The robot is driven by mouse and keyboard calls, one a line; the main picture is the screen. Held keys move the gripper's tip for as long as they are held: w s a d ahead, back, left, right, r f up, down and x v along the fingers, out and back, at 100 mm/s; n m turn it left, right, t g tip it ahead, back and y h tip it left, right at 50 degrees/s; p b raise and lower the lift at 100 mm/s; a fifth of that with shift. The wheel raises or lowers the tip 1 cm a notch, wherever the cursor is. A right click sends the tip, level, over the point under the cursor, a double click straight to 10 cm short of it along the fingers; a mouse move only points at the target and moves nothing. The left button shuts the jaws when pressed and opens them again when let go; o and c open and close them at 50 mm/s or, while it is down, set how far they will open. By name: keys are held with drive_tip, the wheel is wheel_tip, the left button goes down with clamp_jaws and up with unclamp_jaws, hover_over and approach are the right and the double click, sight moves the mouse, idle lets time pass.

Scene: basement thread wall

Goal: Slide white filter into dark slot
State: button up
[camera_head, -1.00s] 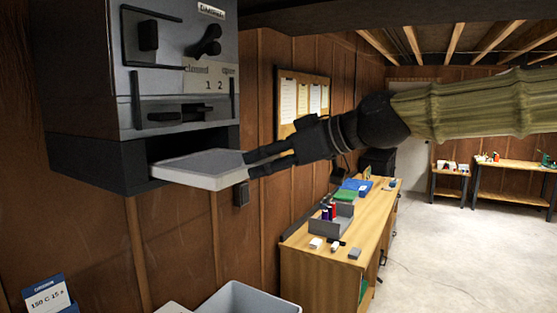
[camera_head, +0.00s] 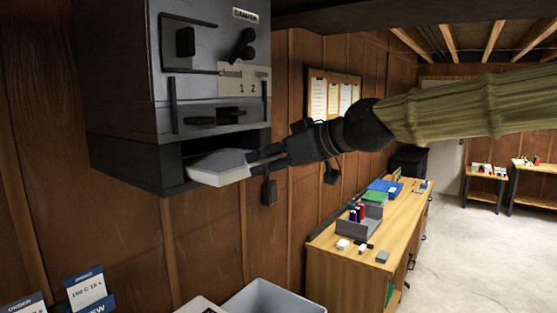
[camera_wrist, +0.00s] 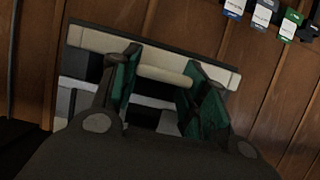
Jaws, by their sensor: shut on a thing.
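The white filter (camera_head: 220,167) is a flat pale slab, partly inside the dark slot (camera_head: 174,157) at the bottom of the grey wall machine. Its near end sticks out of the opening, roughly level; its far part is hidden inside. My gripper (camera_head: 257,160) is shut on the protruding right end of the filter, with the arm reaching in from the right. In the wrist view my gripper's green-padded fingers (camera_wrist: 160,88) stand either side of a pale rounded bar (camera_wrist: 165,75), in front of a long pale strip. I cannot tell how deep the filter sits.
The grey machine (camera_head: 205,93) above the slot has levers and knobs. A wooden workbench (camera_head: 340,250) with spools and small items stands at right. A grey bin (camera_head: 275,298) and sign cards (camera_head: 88,290) are below. Open floor lies further right.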

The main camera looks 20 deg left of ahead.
sight(229, 159)
drive_tip(key=shift+w+a, duration=0.45)
drive_tip(key=shift+a, duration=0.75)
drive_tip(key=shift+w+a, duration=0.45)
drive_tip(key=shift+a, duration=0.8)
drive_tip(key=shift+w+a, duration=0.45)
drive_tip(key=shift+a, duration=0.75)
drive_tip(key=shift+s+f+b, duration=0.1)
drive_tip(key=shift+f+b, duration=0.05)
drive_tip(key=shift+b, duration=0.15)
drive_tip(key=shift+a, duration=0.55)
drive_tip(key=o, duration=1.1)
drive_tip(key=shift+w, duration=0.2)
